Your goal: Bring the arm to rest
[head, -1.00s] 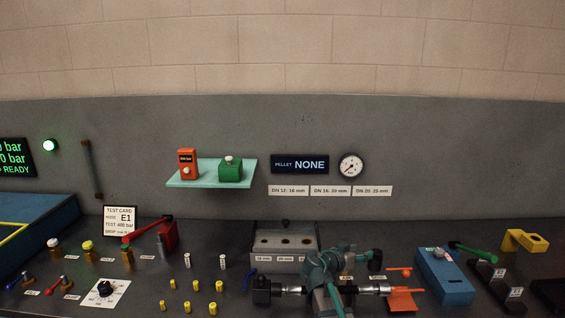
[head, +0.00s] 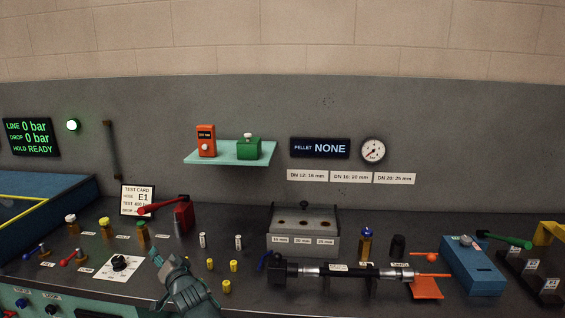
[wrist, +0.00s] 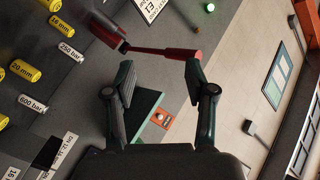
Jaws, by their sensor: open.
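My gripper (head: 166,262) is low at the front of the bench in the head view, between the black dial and the small yellow cylinders. It is open, with nothing held between its fingers. In the wrist view its two dark green fingers (wrist: 157,85) stand apart. A red lever (wrist: 160,50) shows past the fingertips there, and seems to lie beyond them. The same red lever (head: 163,207) is behind my gripper in the head view. The rest of my arm is mostly out of view.
The dial plate (head: 119,264) is just left of my gripper, and small yellow cylinders (head: 227,287) are close on its right. A horizontal hose assembly (head: 345,271) lies further right, with a blue box (head: 473,265) beyond it. A teal shelf (head: 230,152) is on the wall.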

